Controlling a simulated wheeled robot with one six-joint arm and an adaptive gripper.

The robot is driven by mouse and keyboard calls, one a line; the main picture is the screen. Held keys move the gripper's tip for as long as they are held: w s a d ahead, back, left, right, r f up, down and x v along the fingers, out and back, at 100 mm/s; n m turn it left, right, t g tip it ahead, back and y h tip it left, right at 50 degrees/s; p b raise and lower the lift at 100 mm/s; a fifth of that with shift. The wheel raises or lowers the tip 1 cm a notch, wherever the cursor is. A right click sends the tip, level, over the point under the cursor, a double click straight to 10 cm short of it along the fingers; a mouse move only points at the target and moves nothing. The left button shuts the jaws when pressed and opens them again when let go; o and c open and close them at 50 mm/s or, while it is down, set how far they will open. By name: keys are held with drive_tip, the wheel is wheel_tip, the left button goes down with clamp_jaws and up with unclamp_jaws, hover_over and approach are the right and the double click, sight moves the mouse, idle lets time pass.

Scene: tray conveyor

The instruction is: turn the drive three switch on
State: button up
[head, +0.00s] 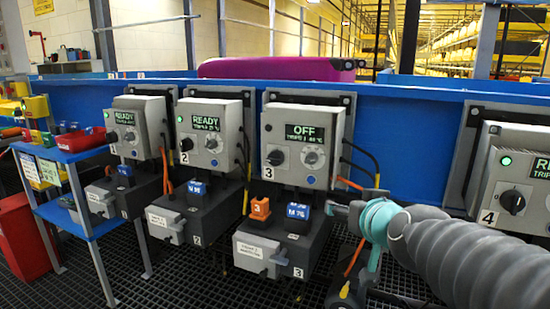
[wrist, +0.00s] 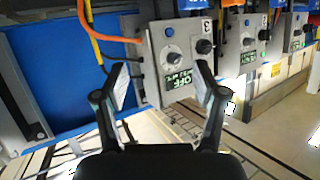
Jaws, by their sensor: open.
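The drive three box (head: 300,145), grey and marked 3, stands mid-picture in the head view with its display (head: 304,133) reading OFF. A black rotary knob (head: 275,157) sits at its left, beside a silver dial (head: 312,158); a blue button is below. In the wrist view the box (wrist: 150,68) appears turned over, with the black knob (wrist: 204,46) near the right fingertip in the picture. I cannot tell the knob's pointer direction. My gripper (wrist: 162,78) is open and empty, facing the box.
Below drive three, a dark lower box (head: 265,250) carries an orange block (head: 260,208), a blue block (head: 298,218) and a grey lever. Drives one and two stand left, drive four (head: 515,190) right. Orange and black cables hang beside drive three. A blue shelf stands far left.

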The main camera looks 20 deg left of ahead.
drive_tip(key=w+a+r+t, duration=0.2)
drive_tip(key=w+a+r, duration=0.25)
drive_tip(key=a, duration=0.45)
drive_tip(key=m+t+h+p, duration=0.1)
drive_tip(key=m+t+h, duration=0.35)
drive_tip(key=h, duration=0.25)
approach(272, 160)
drive_tip(key=shift+g, duration=0.45)
drive_tip(key=w, duration=0.6)
drive_tip(key=w+r+p, duration=0.1)
drive_tip(key=w, duration=0.3)
drive_tip(key=shift+d, duration=0.3)
drive_tip(key=shift+f, duration=0.1)
drive_tip(key=c, duration=1.1)
